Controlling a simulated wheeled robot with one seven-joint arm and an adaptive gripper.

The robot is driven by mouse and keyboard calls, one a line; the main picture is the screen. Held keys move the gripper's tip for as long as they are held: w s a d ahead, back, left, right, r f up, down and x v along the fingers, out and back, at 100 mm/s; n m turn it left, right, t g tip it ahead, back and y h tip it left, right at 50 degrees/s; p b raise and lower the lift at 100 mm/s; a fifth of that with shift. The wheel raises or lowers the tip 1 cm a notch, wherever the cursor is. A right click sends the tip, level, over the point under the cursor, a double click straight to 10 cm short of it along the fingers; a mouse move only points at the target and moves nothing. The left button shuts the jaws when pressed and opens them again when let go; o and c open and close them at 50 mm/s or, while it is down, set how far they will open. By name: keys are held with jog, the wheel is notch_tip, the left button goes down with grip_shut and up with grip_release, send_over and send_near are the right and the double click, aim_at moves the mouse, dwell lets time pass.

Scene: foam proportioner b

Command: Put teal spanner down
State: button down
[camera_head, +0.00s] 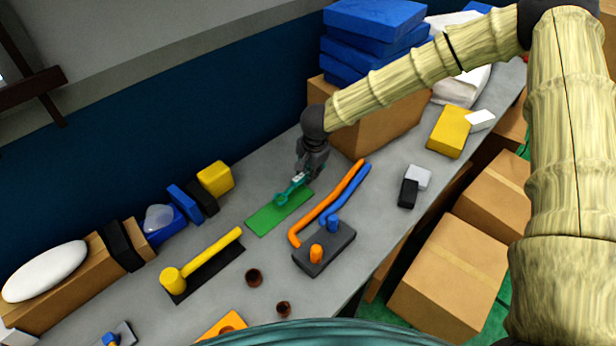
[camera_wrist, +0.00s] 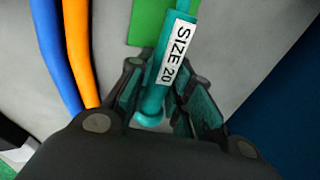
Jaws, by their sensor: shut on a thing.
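The teal spanner (camera_head: 290,190) is over or on the green mat (camera_head: 268,217) in the head view. My gripper (camera_head: 305,170) is shut on the spanner near its labelled end. In the wrist view my gripper (camera_wrist: 168,95) has its two fingers on either side of the teal spanner (camera_wrist: 153,103), which carries a white label reading "SIZE 20". The green mat (camera_wrist: 148,22) shows beyond it. I cannot tell whether the spanner touches the mat.
Beside the mat lie an orange bar (camera_head: 325,204) and a blue bar (camera_head: 349,190). A dark block (camera_head: 325,256) with pegs and a yellow mallet (camera_head: 205,258) are nearer. A cardboard box (camera_head: 375,125) with blue stacks stands behind the gripper. Bare grey table lies around the mat.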

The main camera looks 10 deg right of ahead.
jog(key=shift+s+x, duration=0.2)
jog(key=shift+x, duration=0.9)
jog(key=shift+w+f, duration=0.1)
jog(key=shift+f, duration=0.35)
jog(key=shift+r, duration=0.1)
jog(key=c, duration=1.3)
grip_release()
jog(key=shift+f, duration=0.2)
jog(key=shift+r, duration=0.2)
jog(key=b+v, duration=0.1)
jog(key=v, duration=1.1)
